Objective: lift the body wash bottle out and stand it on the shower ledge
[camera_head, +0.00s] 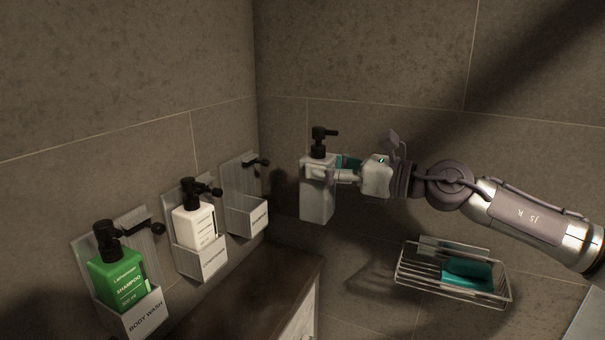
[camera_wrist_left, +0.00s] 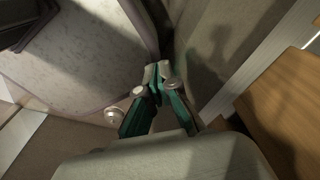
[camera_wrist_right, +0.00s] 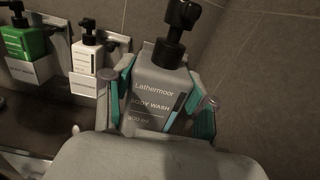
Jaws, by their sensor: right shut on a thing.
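The grey body wash bottle (camera_head: 317,195) with a black pump hangs upright in the air. The far wall holder (camera_head: 246,218) is empty. My left gripper (camera_wrist_left: 158,78) shows only in the left wrist view, fingertips together with nothing visible between them.
A green shampoo bottle (camera_head: 118,277) sits in the holder marked BODY WASH (camera_head: 140,318). A white bottle (camera_head: 194,227) sits in the middle holder (camera_head: 205,262). A wire soap rack (camera_head: 452,285) with a teal item (camera_head: 467,270) is below my right arm. The visible ledge top is clear.

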